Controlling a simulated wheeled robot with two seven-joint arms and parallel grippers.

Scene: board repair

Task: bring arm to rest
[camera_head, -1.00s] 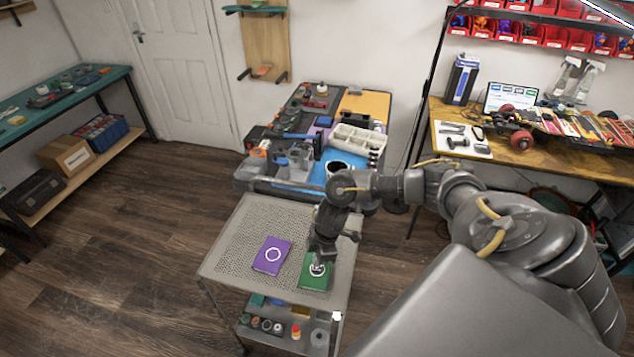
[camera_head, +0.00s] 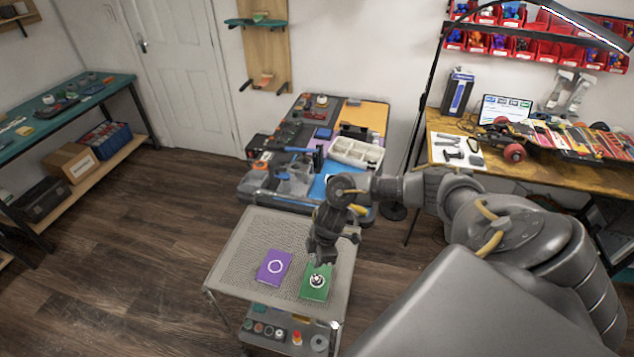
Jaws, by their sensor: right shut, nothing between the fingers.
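My right arm reaches in from the right, and its right gripper (camera_head: 321,258) points down over the far edge of a green pad (camera_head: 315,291) on the cart. The gripper is shut and empty. A small dark and white round part sits on the green pad, just below the fingertips, inside or over its white ring. A purple pad (camera_head: 273,267) with a white ring lies to the left of the green one, with nothing on it. My left gripper is not in view.
The pads lie on a grey perforated cart top (camera_head: 243,245). A wooden bench (camera_head: 480,180) is at the right and a green-topped shelf (camera_head: 60,118) at the left. Open floor lies left of the cart.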

